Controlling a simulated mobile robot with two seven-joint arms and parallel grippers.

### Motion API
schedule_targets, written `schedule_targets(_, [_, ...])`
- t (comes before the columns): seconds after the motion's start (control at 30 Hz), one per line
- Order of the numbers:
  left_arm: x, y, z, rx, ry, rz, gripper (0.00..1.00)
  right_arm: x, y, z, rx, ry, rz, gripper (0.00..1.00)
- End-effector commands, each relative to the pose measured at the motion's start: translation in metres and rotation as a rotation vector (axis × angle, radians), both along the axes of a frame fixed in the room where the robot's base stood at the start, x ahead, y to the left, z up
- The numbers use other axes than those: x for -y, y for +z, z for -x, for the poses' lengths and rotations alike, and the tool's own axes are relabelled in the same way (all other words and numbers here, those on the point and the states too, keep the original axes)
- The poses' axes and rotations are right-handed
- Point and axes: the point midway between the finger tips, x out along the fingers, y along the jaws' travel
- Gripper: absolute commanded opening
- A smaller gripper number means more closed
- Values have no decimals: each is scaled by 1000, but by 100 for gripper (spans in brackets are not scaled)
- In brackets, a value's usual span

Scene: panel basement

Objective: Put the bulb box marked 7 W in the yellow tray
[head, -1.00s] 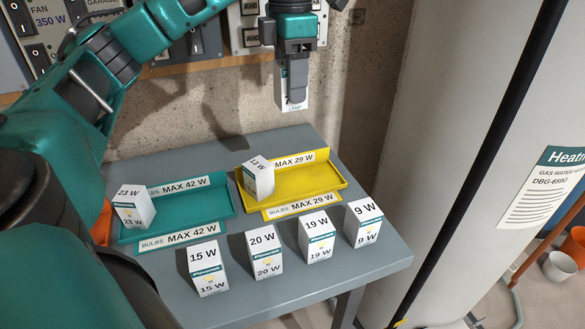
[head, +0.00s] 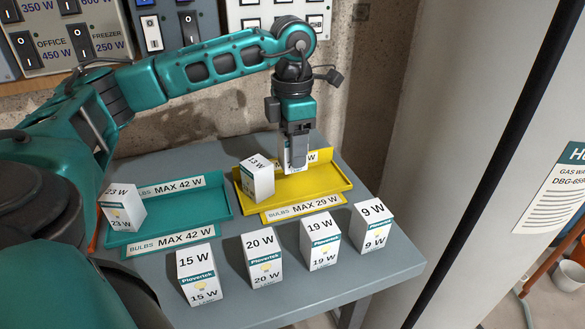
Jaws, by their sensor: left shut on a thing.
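My left gripper (head: 296,140) is shut on a white bulb box (head: 294,157). It holds the box upright over the back part of the yellow tray (head: 318,189), labelled MAX 29 W. The gripper covers much of the box, and its wattage is not readable now. I cannot tell whether its bottom touches the tray floor. A 13 W box (head: 258,178) stands in the left end of the yellow tray, left of the held box. My right gripper is not in view.
The teal tray (head: 180,212), MAX 42 W, holds a 23 W box (head: 123,208). Along the grey table's (head: 385,272) front stand boxes marked 15 W (head: 201,274), 20 W (head: 263,260), 19 W (head: 320,241) and 9 W (head: 371,228). The yellow tray's right half is clear.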

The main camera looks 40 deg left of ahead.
Motion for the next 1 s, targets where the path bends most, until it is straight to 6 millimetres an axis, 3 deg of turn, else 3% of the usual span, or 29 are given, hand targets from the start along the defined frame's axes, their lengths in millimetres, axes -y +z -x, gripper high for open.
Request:
schedule_targets(0.4, [0,-47,1,-1,0,0,23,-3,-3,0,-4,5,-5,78])
schedule_targets(0.8, [0,-53,0,0,0,1,23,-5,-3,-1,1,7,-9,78])
schedule_targets(0.83, [0,-52,0,0,0,1,56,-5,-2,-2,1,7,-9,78])
schedule_targets(0.9, [0,-51,0,0,0,1,62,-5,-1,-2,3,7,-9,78])
schedule_targets(1.0, [0,-51,0,0,0,1,63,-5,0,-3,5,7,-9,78])
